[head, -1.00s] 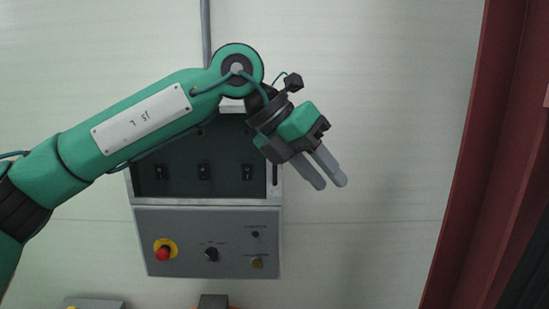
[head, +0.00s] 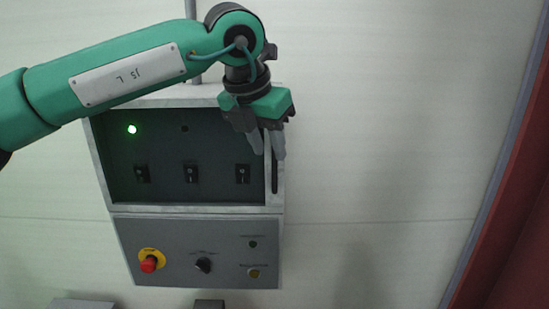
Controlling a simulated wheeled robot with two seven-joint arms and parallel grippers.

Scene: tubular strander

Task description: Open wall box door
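The grey wall box (head: 100,160) hangs on the pale wall, with a dark recessed or glazed upper front (head: 215,145) inside a light frame. The door looks shut. A dark upright handle (head: 274,178) runs along the right edge of that frame. My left gripper (head: 268,153) points down at the upper right of the box, over the top of the handle. Its two grey fingers are apart, with a gap between the tips, and the handle's upper part is hidden around them. I cannot tell whether they touch it. My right gripper is out of view.
Below the door, a grey panel (head: 200,235) carries a red emergency button (head: 149,264), a black rotary knob (head: 203,265) and small buttons. Three switches and a lit green lamp (head: 132,129) show in the dark front. A red-brown column (head: 510,230) stands at right. The wall between is clear.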

